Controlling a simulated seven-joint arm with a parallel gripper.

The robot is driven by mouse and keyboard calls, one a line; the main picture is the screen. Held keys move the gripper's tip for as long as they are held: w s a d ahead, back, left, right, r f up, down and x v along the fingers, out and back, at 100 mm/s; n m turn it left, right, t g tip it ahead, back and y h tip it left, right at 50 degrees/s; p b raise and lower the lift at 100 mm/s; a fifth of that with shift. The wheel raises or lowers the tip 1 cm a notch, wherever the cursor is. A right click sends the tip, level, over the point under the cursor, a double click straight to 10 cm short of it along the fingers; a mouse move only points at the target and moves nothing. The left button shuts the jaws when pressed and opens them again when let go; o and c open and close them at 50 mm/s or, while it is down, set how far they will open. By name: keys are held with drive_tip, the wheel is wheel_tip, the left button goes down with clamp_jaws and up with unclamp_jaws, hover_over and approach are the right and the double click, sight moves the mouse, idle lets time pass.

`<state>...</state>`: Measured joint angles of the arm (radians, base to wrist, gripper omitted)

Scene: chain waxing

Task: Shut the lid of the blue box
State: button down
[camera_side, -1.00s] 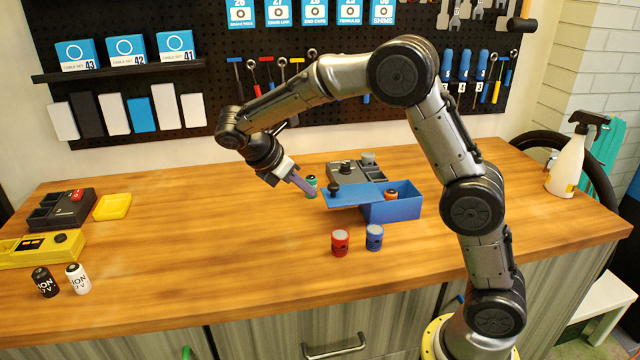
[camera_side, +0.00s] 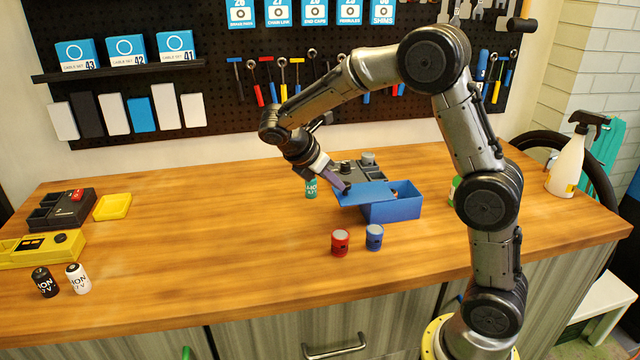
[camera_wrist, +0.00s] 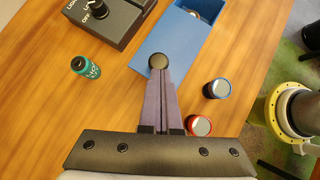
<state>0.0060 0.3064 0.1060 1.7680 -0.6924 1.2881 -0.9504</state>
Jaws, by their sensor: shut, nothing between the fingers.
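The blue box (camera_side: 393,212) stands on the bench with its flat blue lid (camera_side: 372,194) slid partly off to the left. The right part of the box is uncovered, and a battery (camera_wrist: 199,9) shows inside. A black round knob (camera_side: 347,188) stands at the left end of the lid; it also shows in the wrist view (camera_wrist: 158,61). My gripper (camera_side: 338,183) is shut, with its purple fingertips (camera_wrist: 160,76) at the knob's left side. They look in contact with it, though the exact contact is hard to see. Nothing is between the fingers.
A teal battery (camera_side: 311,188) stands left of the lid, close to my gripper. A dark grey device (camera_side: 375,171) with knobs sits behind the box. A red battery (camera_side: 340,242) and a blue one (camera_side: 374,238) stand in front. The bench at left centre is clear.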

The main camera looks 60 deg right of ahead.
sight(366, 196)
drive_tip(key=s+d, duration=0.5)
drive_tip(key=shift+s+d, duration=0.1)
drive_tip(key=shift+s, duration=0.1)
